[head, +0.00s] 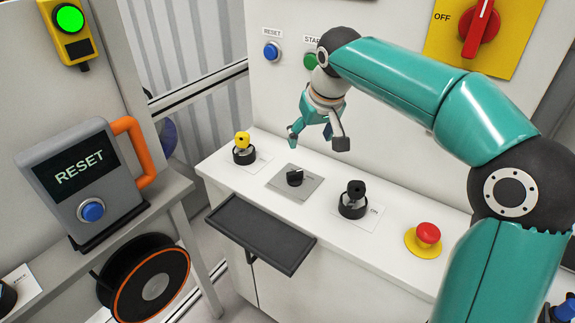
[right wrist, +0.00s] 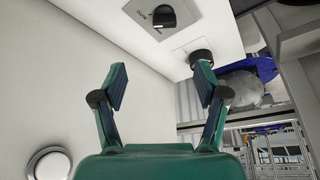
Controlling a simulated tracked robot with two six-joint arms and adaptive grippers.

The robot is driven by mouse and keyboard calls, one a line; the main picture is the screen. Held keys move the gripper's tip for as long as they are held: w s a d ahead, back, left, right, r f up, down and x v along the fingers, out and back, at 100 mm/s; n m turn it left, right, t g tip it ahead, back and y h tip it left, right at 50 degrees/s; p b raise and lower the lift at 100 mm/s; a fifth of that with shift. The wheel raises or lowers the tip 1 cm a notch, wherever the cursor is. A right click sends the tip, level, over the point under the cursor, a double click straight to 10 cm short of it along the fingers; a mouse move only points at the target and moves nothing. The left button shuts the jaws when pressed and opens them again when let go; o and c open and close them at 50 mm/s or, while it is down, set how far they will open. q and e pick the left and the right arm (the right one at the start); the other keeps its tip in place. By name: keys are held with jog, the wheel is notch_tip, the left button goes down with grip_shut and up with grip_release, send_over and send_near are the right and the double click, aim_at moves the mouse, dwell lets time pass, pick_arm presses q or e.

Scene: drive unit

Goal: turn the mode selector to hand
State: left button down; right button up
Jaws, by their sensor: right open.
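The mode selector looks to be the small black knob (head: 295,178) on a grey square plate (head: 282,189), in the middle of the white console top. My left gripper is not in view.
A yellow-key switch (head: 243,150) stands left of the knob and a black-key switch (head: 353,200) right of it. A red stop button (head: 428,233) sits further right. A dark tray (head: 262,233) juts out in front. Blue (head: 271,51) and green (head: 310,61) buttons are on the wall behind.

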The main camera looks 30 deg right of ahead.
aim_at(295, 172)
jog(key=x, duration=1.1)
jog(key=a+p+x, duration=0.1)
jog(key=x, duration=0.4)
jog(key=shift+w+f, duration=0.2)
jog(key=c, duration=1.2)
jog(key=shift+o, duration=0.2)
